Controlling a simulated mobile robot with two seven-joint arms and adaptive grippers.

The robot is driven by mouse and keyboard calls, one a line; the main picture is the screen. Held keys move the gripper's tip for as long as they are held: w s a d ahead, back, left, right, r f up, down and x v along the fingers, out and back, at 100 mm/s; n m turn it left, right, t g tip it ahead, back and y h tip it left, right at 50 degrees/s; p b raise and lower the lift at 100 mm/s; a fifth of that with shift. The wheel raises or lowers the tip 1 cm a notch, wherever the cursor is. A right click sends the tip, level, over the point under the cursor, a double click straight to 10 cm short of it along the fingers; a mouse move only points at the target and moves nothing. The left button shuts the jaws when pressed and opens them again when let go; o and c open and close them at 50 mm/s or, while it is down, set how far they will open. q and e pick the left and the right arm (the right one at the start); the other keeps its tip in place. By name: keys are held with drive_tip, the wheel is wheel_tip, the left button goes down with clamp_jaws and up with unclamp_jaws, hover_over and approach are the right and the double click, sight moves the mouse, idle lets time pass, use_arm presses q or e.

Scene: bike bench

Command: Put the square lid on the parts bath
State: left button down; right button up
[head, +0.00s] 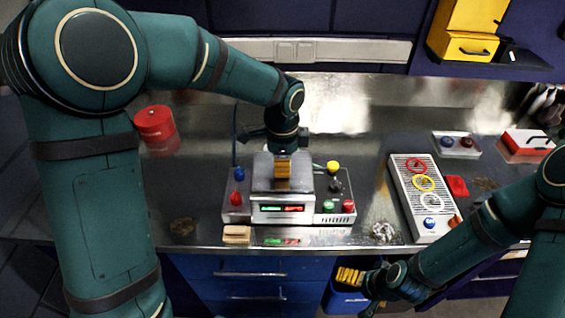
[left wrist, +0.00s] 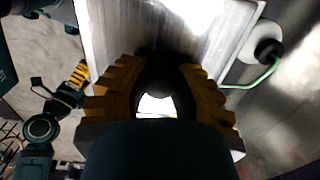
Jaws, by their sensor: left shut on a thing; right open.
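The parts bath (head: 281,209) is a grey box with green and red displays on its front, in the middle of the bench. A grey square plate, apparently the lid (head: 262,170), shows over its top; whether it rests fully on the rim I cannot tell. My left gripper (head: 283,178) is over the bath, pointing down, shut on a dark part that looks like the lid's knob. In the left wrist view its yellow fingers (left wrist: 160,95) close around this part, above the metal plate (left wrist: 110,25). My right gripper (head: 349,276) is open and empty before the bench's front edge.
Coloured knobs (head: 333,167) flank the bath. A red tin (head: 155,125) stands at left, a wooden block (head: 236,235) at the front edge. A slotted tray (head: 408,190) with coloured rings lies at right. A blue bin (head: 343,300) is below my right gripper.

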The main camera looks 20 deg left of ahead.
use_arm(q)
drive_tip(key=shift+f, duration=0.45)
drive_tip(key=c, duration=0.8)
unclamp_jaws()
